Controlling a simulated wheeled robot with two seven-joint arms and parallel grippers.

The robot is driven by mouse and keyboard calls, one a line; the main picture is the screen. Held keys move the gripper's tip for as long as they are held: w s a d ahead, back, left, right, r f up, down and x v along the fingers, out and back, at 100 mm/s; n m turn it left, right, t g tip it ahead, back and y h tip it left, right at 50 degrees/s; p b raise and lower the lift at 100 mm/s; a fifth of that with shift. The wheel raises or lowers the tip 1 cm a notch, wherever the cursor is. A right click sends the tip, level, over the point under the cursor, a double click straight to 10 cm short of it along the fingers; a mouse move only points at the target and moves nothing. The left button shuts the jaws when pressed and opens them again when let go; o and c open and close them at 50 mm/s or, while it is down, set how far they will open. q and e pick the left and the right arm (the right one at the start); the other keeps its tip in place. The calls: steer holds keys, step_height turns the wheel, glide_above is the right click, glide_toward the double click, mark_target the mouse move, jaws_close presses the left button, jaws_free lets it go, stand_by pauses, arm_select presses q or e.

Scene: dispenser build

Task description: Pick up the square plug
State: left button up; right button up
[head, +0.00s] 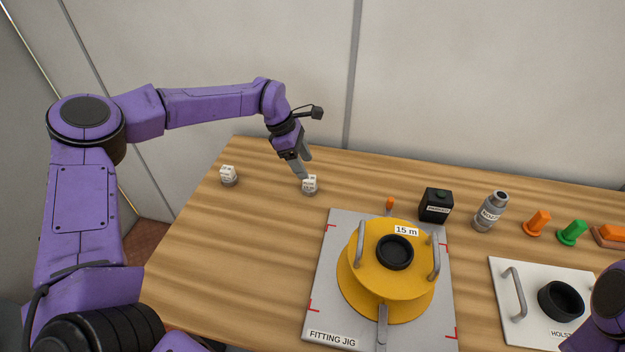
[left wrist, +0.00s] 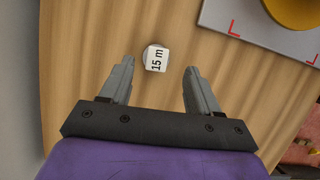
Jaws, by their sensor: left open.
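A small white-topped plug with a grey base (head: 309,186) stands on the wooden table, left of the fitting jig. In the left wrist view this plug (left wrist: 155,58) shows a squarish white top marked "15 m". A similar white-topped plug (head: 228,176) stands farther left. I cannot tell for sure which is the square plug. My left gripper (head: 304,168) is open and points down at the nearer plug. In the left wrist view the fingers (left wrist: 160,72) are apart, with the plug just beyond their tips, nearer the left finger. My right gripper is out of view.
A yellow drum (head: 358,292) marked "15 m" with two handles sits on the grey fitting jig plate (head: 325,275). A black box (head: 436,206), a grey bottle (head: 490,212) and orange and green pegs (head: 571,233) stand along the back.

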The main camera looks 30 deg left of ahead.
mark_target(310, 178)
arm_select(q)
steer(key=x, duration=0.2)
steer(key=p+x, duration=0.1)
steer(key=x, duration=0.1)
steer(key=p+x, duration=0.1)
steer(key=x, duration=0.1)
steer(key=shift+w+a+f, duration=0.1)
steer(key=shift+a+f, duration=0.2)
steer(key=shift+f, duration=0.1)
steer(key=c, duration=1)
steer(key=shift+o, duration=0.2)
steer(key=shift+r, duration=0.1)
